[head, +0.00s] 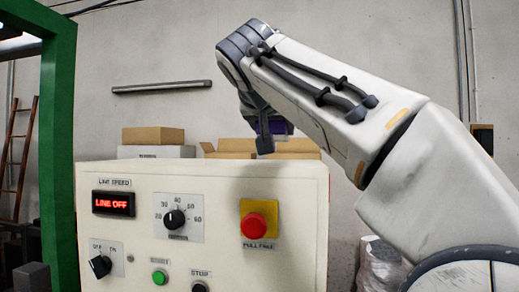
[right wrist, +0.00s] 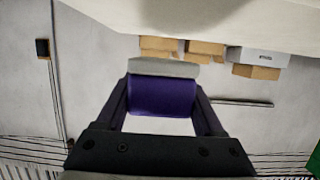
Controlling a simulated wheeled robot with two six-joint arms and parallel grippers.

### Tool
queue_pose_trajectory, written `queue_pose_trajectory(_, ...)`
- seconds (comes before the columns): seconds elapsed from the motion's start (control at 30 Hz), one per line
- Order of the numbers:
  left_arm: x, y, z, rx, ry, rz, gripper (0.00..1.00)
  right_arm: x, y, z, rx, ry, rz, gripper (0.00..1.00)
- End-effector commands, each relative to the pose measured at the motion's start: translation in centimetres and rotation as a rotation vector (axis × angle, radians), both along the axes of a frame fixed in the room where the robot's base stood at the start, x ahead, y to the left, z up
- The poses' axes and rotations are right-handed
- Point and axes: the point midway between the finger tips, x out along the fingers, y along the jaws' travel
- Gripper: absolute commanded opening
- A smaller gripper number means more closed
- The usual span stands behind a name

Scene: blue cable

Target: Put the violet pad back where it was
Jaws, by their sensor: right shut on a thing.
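The violet pad (right wrist: 163,97) is a violet block with a pale grey strip along its far edge in the right wrist view. My right gripper (right wrist: 160,108) is shut on it, one finger at each side. In the head view a small piece of the violet pad (head: 281,126) shows behind my right gripper (head: 265,142), above the top edge of the control panel. The arm hides most of it. Whether the pad touches anything else I cannot tell. My left gripper is not in view.
A cream control panel (head: 140,222) stands in front, with a red display (head: 113,203), a dial (head: 175,220), a red stop button (head: 258,225) and smaller controls. Cardboard boxes (head: 152,136) are behind it. A green frame (head: 58,130) stands at left.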

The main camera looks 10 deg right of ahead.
Motion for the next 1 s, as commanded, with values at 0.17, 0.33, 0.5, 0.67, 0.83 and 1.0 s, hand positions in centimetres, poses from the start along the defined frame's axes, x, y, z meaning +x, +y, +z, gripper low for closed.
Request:
queue_pose_trajectory(0.17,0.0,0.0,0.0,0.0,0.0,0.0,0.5,0.8,0.4,-0.8,0.0,-0.001,0.002,0.0)
queue_pose_trajectory(0.33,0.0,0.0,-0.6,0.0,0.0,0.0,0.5,0.8,0.4,-3.0,-0.001,0.002,0.004,0.0)
queue_pose_trajectory(0.5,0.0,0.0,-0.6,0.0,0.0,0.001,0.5,0.8,0.5,-4.3,-0.001,0.0,0.003,0.0)
queue_pose_trajectory(0.67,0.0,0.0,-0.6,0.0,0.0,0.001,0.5,0.8,0.5,-4.5,0.0,-0.002,0.004,0.0)
queue_pose_trajectory(0.83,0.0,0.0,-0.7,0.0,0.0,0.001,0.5,0.8,0.5,-4.6,0.001,-0.001,0.004,0.0)
queue_pose_trajectory(1.0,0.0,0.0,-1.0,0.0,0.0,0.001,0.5,0.8,0.5,-4.8,0.0,0.0,0.003,0.89)
